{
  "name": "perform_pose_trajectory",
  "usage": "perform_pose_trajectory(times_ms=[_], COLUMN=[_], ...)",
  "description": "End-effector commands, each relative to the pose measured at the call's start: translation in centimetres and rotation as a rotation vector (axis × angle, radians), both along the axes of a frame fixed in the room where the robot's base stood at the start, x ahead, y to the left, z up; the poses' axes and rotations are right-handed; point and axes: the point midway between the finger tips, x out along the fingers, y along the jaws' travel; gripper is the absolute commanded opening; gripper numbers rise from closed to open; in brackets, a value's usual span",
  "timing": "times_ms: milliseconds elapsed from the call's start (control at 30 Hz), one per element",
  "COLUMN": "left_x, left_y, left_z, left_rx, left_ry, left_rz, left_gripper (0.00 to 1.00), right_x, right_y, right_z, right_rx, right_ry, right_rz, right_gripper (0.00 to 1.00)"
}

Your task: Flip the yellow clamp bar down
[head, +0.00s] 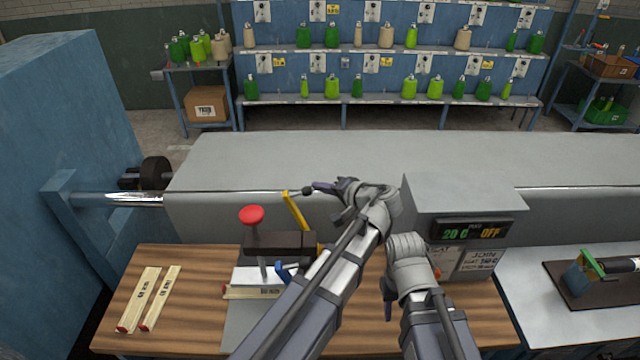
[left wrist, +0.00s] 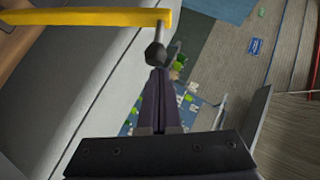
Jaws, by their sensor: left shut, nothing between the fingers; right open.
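The yellow clamp bar (head: 297,215) stands raised and slanted on the bench fixture, beside a dark block (head: 280,243). A dark ball knob (head: 307,190) sits by its upper end. In the left wrist view the bar (left wrist: 90,17) crosses the top left, and the knob (left wrist: 155,55) hangs by its end, just beyond my fingertips. My left gripper (head: 326,187) is shut and empty, its tips close to or touching the knob; I cannot tell which. It also shows in the left wrist view (left wrist: 158,85). My right gripper (head: 390,300) is open, low over the bench; its far finger is hidden.
A red knob (head: 252,215) on a post rises left of the bar. Labelled wooden strips (head: 140,300) lie on the wooden bench (head: 205,265). A grey box with a display (head: 470,232) stands to the right. A grey surface (head: 300,155) lies behind.

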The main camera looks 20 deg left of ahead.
Motion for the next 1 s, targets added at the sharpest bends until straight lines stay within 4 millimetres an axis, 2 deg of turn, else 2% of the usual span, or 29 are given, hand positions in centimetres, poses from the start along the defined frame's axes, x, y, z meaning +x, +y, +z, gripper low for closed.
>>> perform_pose_trajectory(times_ms=[167, 267, 433, 700, 833, 1000], left_x=[0.0, -0.3, -1.7, -3.1, -3.5, -3.5], left_y=[0.0, 0.9, 4.8, 10.2, 11.7, 12.3], left_z=[0.1, 0.2, -0.1, -2.1, -2.7, -2.9], left_rx=[0.000, -0.018, -0.124, -0.294, -0.343, -0.369], left_ry=[0.000, -0.005, -0.033, -0.082, -0.097, -0.106], left_rz=[0.000, 0.001, 0.006, 0.004, 0.004, 0.002], left_gripper=[0.00, 0.00, 0.00, 0.00, 0.00, 0.00], right_x=[0.0, 0.0, 0.0, 0.0, 0.0, 0.0], right_y=[0.0, 0.0, 0.0, 0.0, 0.0, 0.0], right_z=[0.1, 0.4, 1.6, 1.8, 1.7, 1.6], right_rx=[0.000, 0.000, 0.001, 0.001, 0.001, 0.001], right_ry=[0.000, 0.000, 0.000, 0.000, 0.000, 0.000], right_rz=[0.000, -0.001, -0.003, -0.004, -0.004, -0.004], right_gripper=[0.41, 0.41, 0.41, 0.41, 0.41, 0.41])
